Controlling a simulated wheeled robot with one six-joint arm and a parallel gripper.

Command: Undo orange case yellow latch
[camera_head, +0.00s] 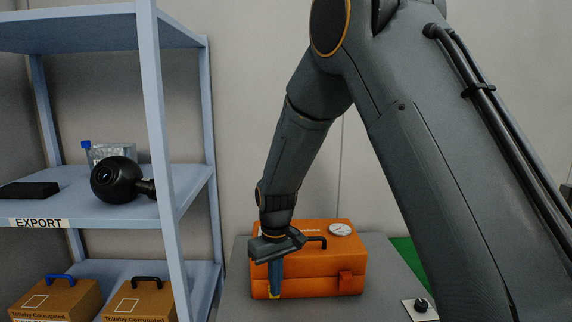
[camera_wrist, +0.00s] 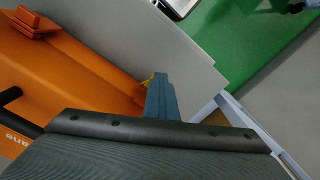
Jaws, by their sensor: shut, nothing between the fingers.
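The orange case (camera_head: 318,289) stands closed on a grey surface, with a dark handle (camera_head: 316,241) and a round dial (camera_head: 341,229) on its lid. An orange latch (camera_head: 346,279) is on its front right; it also shows in the wrist view (camera_wrist: 36,22). My gripper (camera_head: 274,290) points down at the front left of the case, its blue fingers shut and empty. In the wrist view the fingertips (camera_wrist: 159,76) are beside a small piece of the yellow latch (camera_wrist: 148,80), mostly hidden behind them. I cannot tell whether they touch it.
A blue-grey shelf (camera_head: 158,120) stands at the left with a black round device (camera_head: 114,180) and cardboard boxes (camera_head: 55,301). A black knob on a white plate (camera_head: 421,305) is right of the case. The green floor (camera_wrist: 225,45) lies beyond the surface's edge.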

